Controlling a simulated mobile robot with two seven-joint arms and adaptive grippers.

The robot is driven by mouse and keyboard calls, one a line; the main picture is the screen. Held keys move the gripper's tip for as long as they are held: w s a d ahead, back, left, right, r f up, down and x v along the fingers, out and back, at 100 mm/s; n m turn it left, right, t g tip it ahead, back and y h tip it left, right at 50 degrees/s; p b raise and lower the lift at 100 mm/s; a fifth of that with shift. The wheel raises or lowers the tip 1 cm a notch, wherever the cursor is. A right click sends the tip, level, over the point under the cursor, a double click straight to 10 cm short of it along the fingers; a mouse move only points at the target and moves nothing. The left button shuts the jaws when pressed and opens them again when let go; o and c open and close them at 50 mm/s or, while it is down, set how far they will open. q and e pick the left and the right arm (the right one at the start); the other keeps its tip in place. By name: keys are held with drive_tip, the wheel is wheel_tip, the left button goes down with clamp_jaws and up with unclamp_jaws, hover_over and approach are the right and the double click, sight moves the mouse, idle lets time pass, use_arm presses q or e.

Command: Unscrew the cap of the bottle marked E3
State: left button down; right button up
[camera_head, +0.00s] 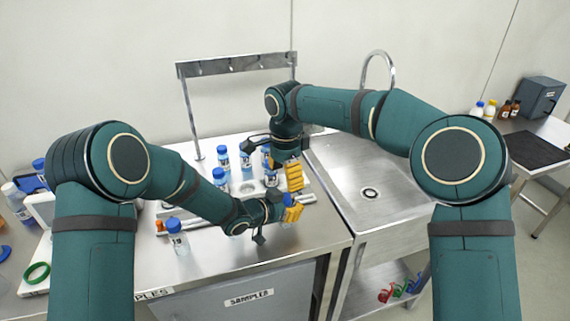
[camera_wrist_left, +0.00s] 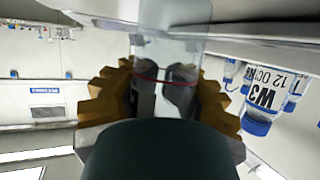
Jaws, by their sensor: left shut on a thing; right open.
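My left gripper (camera_head: 291,212) is shut on a clear bottle (camera_wrist_left: 168,48) over the right part of the steel bench. In the left wrist view the yellow fingers close on both sides of this bottle, which has a thin red line around it. In the head view a blue cap (camera_head: 287,198) shows at the left fingers; most of the bottle is hidden. No E3 mark is readable on it. My right gripper (camera_head: 294,176) is open just above the left one, fingers pointing down near the cap. I cannot tell whether it touches the cap.
Several blue-capped bottles stand behind on the bench (camera_head: 300,252); one bottle (camera_head: 177,238) stands front left. A bottle marked W3 (camera_wrist_left: 262,92) shows in the left wrist view. A metal rail stand (camera_head: 235,65) is at the back. The sink (camera_head: 375,172) lies to the right.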

wheel_tip(320, 180, down, 7)
drive_tip(key=shift+f, duration=0.1)
idle(0.4)
clamp_jaws()
use_arm(q)
drive_tip(key=shift+d, duration=0.1)
use_arm(e)
drive_tip(key=shift+a, duration=0.1)
use_arm(q)
drive_tip(key=shift+d+r, duration=0.1)
use_arm(e)
drive_tip(key=shift+a, duration=0.1)
drive_tip(key=shift+c, duration=1.4)
unclamp_jaws()
drive_tip(key=shift+s, duration=0.1)
drive_tip(key=shift+r, duration=0.2)
